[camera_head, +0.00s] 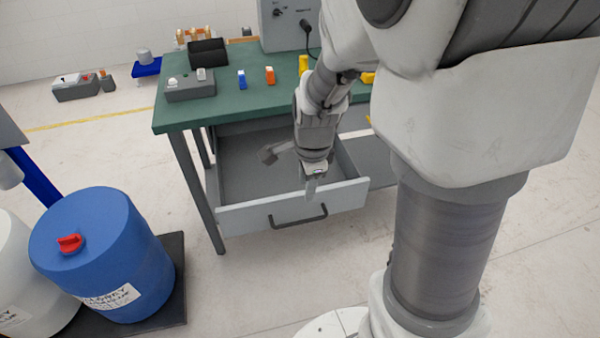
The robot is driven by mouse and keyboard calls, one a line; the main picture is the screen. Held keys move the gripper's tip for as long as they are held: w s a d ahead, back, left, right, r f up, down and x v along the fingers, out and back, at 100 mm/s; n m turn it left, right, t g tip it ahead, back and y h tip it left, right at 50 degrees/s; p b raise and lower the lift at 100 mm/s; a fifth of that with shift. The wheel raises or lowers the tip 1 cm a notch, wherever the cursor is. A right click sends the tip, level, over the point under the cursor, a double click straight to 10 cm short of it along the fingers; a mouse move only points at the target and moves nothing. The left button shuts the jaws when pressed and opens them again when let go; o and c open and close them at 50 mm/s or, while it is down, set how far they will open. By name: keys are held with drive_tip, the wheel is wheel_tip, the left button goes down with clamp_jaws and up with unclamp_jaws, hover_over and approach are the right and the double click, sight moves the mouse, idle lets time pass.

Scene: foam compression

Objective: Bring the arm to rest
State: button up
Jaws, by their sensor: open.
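My arm reaches from the upper right down to the green-topped workbench. My gripper (312,186) points down over the front of the open grey drawer (235,180) and is open. I see nothing held between its fingers. A small grey object (267,155) shows in the drawer to the left of the gripper. The arm partly hides the right side of the drawer and the bench behind it.
The bench top (215,112) carries a grey box (190,87), a black bin (208,52), and blue (241,80), orange (269,75) and yellow items. A blue barrel (105,255) stands at lower left. Floor in front of the drawer is clear.

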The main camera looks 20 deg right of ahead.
drive_tip(key=shift+r, duration=0.15)
idle(0.3)
drive_tip(key=s+r+n+t+p, duration=0.1)
drive_tip(key=s+r+n+t, duration=0.2)
drive_tip(key=s+r+n, duration=1.1)
wheel_tip(320, 180, up, 4)
drive_tip(key=n, duration=0.4)
drive_tip(key=shift+r+p, duration=0.15)
drive_tip(key=shift+p, duration=0.15)
